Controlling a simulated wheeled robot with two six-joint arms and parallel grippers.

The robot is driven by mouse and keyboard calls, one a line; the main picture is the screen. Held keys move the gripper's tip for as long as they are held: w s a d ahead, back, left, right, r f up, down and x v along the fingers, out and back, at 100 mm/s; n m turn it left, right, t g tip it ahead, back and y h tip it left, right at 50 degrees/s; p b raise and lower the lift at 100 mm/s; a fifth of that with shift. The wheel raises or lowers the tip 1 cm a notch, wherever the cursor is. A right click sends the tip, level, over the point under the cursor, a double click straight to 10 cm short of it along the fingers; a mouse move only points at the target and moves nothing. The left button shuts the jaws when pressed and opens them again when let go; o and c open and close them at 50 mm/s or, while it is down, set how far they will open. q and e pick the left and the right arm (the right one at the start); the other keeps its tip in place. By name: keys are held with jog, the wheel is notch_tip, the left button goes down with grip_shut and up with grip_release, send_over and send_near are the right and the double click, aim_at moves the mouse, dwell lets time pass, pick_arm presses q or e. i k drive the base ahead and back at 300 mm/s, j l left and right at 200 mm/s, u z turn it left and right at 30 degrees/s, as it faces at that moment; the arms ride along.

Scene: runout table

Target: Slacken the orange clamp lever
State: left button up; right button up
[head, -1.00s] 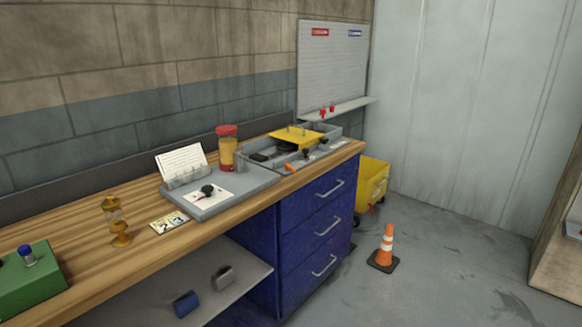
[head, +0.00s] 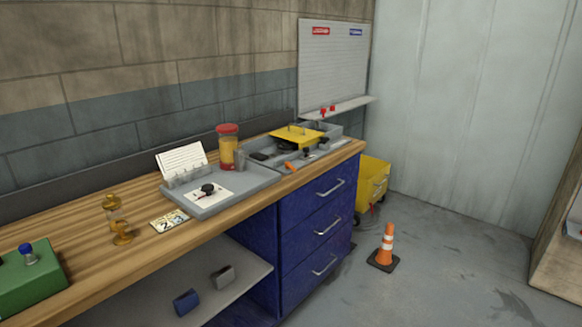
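The orange clamp lever (head: 290,167) is small in the head view, at the front edge of a grey fixture (head: 262,170) on the wooden workbench. A yellow plate (head: 298,135) with upright pins lies over the fixture. Black knobs (head: 307,152) stand beside the plate, near the lever. The lever's exact angle is too small to tell. Neither of my grippers shows in the head view.
A grey tray (head: 235,203) with a white card and black knob is left of the fixture, near a red-lidded jar (head: 227,147). A brass oiler (head: 117,222) and green box (head: 30,286) are further left. A traffic cone (head: 385,247) and yellow bucket (head: 371,181) stand on the floor.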

aim_at(287, 165)
jog(key=i+l, duration=0.55)
jog(key=l, duration=0.15)
jog(key=i+l, duration=0.55)
jog(key=l, duration=0.15)
